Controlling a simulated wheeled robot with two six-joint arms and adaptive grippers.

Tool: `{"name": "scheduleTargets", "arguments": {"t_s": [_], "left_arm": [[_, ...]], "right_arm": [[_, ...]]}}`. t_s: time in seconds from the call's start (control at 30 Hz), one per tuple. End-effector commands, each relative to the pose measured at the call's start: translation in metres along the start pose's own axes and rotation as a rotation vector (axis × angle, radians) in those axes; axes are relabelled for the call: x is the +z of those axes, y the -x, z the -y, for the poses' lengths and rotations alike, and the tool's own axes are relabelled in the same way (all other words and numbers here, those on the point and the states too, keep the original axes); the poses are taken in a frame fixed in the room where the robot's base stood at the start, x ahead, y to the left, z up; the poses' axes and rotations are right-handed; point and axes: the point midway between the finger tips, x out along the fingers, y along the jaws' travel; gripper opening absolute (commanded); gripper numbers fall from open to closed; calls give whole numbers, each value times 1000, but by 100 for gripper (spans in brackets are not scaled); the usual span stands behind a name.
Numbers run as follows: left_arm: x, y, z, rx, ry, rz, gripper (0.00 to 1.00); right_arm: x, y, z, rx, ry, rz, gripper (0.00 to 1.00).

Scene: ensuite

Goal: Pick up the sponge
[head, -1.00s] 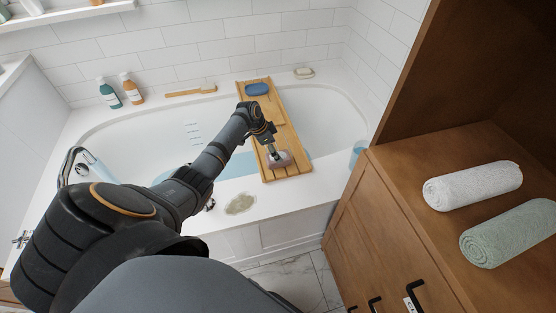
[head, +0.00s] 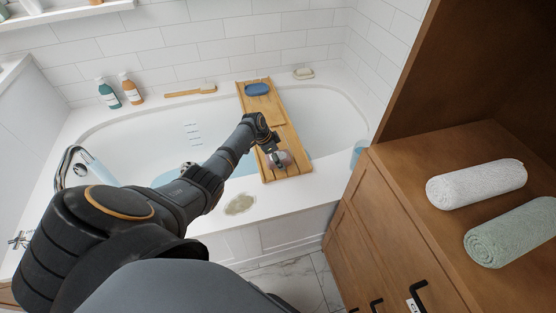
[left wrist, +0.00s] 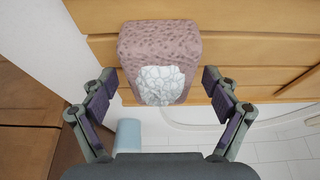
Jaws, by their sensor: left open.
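The sponge is a pinkish-brown block with a white foamy patch (left wrist: 150,40). It lies on the near end of the wooden bath tray (head: 283,128), which spans the tub. In the head view the sponge (head: 287,159) is partly hidden behind my left gripper (head: 275,160). In the left wrist view my left gripper (left wrist: 160,105) is open, with one finger on each side of the sponge's near part. The fingers stand apart from the sponge, with gaps on both sides. My right gripper does not show.
A blue oval object (head: 257,89) sits at the tray's far end. A wooden brush (head: 190,92), two bottles (head: 131,88) and a soap dish (head: 303,73) stand on the tub's back rim. A light-blue cup (head: 357,153) stands on the right rim, beside the wooden cabinet (head: 400,210).

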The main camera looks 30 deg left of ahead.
Motion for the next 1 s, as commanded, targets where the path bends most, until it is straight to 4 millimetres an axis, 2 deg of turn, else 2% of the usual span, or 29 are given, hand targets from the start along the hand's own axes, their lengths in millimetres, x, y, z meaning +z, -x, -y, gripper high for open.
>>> {"name": "scheduleTargets", "arguments": {"t_s": [0.33,0.7,1.0], "left_arm": [[0,-2,0,0,0,0,88],[0,-2,0,0,0,0,39],[-1,2,0,0,0,0,39]], "right_arm": [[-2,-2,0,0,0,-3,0],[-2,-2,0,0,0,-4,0],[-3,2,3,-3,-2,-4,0]]}}
